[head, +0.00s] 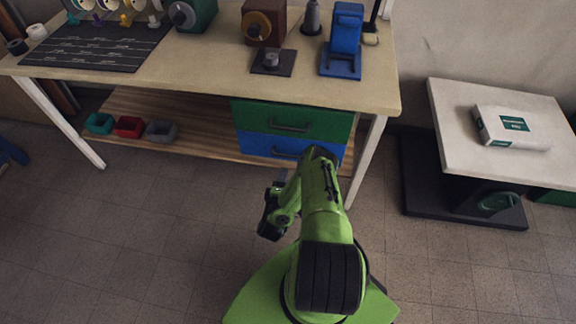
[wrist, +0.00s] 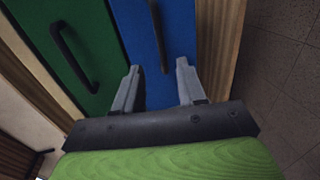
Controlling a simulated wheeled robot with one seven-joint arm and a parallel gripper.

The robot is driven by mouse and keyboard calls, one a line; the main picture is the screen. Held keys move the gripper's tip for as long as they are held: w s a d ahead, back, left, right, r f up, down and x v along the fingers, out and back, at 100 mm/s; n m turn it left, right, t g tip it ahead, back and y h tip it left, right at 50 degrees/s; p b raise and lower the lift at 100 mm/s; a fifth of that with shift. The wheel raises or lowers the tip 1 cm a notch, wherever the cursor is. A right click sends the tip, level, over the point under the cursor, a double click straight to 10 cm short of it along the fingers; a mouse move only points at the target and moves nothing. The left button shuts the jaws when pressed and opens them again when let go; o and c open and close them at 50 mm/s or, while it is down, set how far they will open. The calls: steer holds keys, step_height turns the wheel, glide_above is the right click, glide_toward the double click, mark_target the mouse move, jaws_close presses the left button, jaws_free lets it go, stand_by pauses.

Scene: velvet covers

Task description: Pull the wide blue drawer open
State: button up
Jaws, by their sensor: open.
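The wide blue drawer (head: 262,148) is under the workbench, below a green drawer (head: 325,124). It looks shut, its front in line with the green one. In the wrist view the blue drawer front (wrist: 177,25) stands beside the green one (wrist: 103,97). Its dark bar handle (wrist: 159,38) runs toward my gripper (wrist: 158,68). My gripper is open, with one grey finger on each side of the handle's line. I cannot tell whether the handle's near end is between the fingertips. In the head view my green arm partly hides the blue drawer, and the fingers are hard to see.
The green drawer's handle (wrist: 73,57) sticks out left of my fingers. A wooden shelf (head: 195,137) holds small teal, red and grey bins. A white bench leg (head: 366,160) stands right of the drawers. A low table (head: 465,150) is further right. Floor in front is clear.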

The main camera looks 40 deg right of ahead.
mark_target(289, 157)
steer(key=b+x, duration=0.3)
steer(key=x, duration=0.7)
steer(key=shift+w+d+b, duration=0.2)
steer(key=shift+d+b, duration=0.1)
jaws_close()
